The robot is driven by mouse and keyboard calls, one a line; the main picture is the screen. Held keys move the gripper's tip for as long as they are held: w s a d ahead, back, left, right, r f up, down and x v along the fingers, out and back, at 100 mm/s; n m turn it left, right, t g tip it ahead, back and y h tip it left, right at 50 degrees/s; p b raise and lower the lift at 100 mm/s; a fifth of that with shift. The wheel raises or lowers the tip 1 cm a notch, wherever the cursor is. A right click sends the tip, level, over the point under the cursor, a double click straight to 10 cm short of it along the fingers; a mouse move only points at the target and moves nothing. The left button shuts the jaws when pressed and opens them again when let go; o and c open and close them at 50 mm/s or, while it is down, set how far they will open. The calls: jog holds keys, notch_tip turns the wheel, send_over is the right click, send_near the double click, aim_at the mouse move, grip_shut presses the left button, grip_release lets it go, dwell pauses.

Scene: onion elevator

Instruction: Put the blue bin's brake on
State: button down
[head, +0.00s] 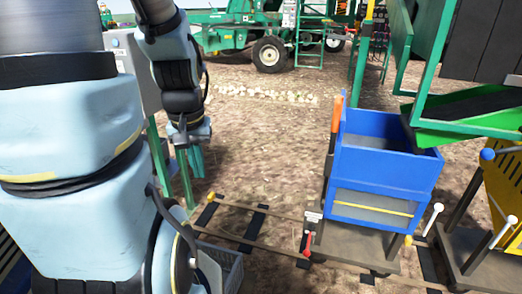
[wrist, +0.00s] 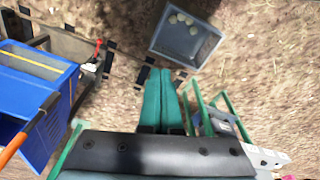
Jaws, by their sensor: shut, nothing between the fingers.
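The blue bin (head: 372,162) stands upright on a brown wheeled cart (head: 350,240) on rails, right of centre in the head view. It is at the left in the wrist view (wrist: 38,85). The lever also shows in the wrist view (wrist: 98,47). I cannot tell its brake setting. An orange handle (head: 336,112) rises at the bin's left side. My gripper (head: 196,172) is shut and empty, well left of the cart; its teal fingers show in the wrist view (wrist: 163,72).
A grey crate (wrist: 160,45) with a few onions lies on the ground ahead of the fingers. Rails (head: 265,209) run across the ground to the cart. A green chute (head: 455,138) overhangs the bin's right side. A yellow bin (head: 505,185) stands further right.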

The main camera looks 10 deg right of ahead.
jog(key=shift+f, duration=0.1)
jog(key=w+d+f+m+t+h+b, duration=0.1)
jog(key=w+d+f+b, duration=0.3)
jog(key=d+f+b, duration=0.6)
jog(key=w+d+f+m+t+h+b, duration=0.1)
jog(key=w+d+f+b, duration=0.4)
jog(key=d+f, duration=0.55)
jog(key=s+d+f+m+t+b, duration=0.1)
jog(key=d+f+b, duration=0.65)
jog(key=f, duration=0.55)
jog(key=s+d+f+m+t+b, duration=0.1)
jog(key=d+f+b, duration=0.65)
jog(key=f, duration=0.45)
jog(key=b, duration=0.5)
send_near(307, 255)
jog(key=shift+y, duration=0.3)
jog(key=w+f, duration=0.1)
jog(key=w+d+f, duration=0.1)
jog(key=w+f, duration=0.1)
jog(key=f, duration=0.1)
jog(key=shift+d, duration=0.35)
jog(key=shift+w+f+b, duration=0.35)
jog(key=shift+w+f, duration=0.05)
jog(key=shift+f, duration=0.2)
jog(key=shift+f, duration=1)
